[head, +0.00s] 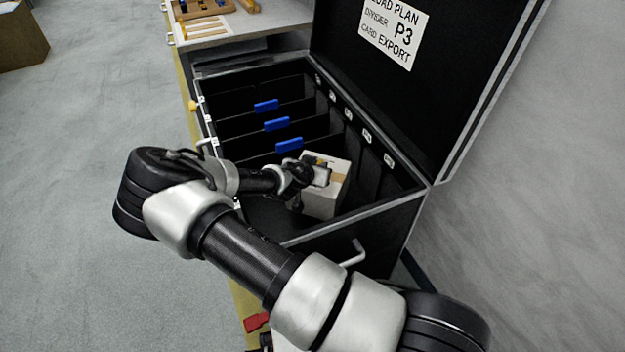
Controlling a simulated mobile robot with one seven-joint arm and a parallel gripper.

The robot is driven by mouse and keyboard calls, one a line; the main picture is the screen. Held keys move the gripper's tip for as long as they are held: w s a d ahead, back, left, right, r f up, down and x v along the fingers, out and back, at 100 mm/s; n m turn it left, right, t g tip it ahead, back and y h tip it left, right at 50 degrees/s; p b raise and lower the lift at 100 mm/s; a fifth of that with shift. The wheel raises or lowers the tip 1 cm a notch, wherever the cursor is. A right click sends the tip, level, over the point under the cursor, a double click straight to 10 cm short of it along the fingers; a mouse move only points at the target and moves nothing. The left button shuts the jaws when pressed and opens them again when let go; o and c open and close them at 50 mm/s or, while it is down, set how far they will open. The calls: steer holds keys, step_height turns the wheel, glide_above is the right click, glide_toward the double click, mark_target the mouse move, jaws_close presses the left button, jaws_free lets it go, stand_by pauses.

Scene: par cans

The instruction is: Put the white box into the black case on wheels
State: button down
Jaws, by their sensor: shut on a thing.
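The black case (355,225) stands open in the middle, its lid (420,100) raised at the back right. Inside, black dividers with blue tabs (277,124) split it into compartments. The white box (338,187), with a tan tape strip, is inside the case outline, on the near side of the closest blue tab. My gripper (322,177) is shut on the box from the left. Its fingers are small and partly hidden against the box. I cannot tell whether the box touches the case floor. The case's wheels are out of view.
A label reading "P3" (393,33) is on the lid. A bench (235,25) with wooden pieces is behind the case at upper left. A red object (256,321) lies at the bottom. A brown box (22,35) stands far left. The grey floor at left is clear.

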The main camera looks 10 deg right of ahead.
steer(key=shift+w+f+b, duration=0.1)
steer(key=shift+f+b, duration=0.4)
steer(key=shift+f, duration=2)
steer(key=shift+f, duration=0.2)
steer(key=c, duration=1.7)
jaws_free()
steer(key=shift+r, duration=0.1)
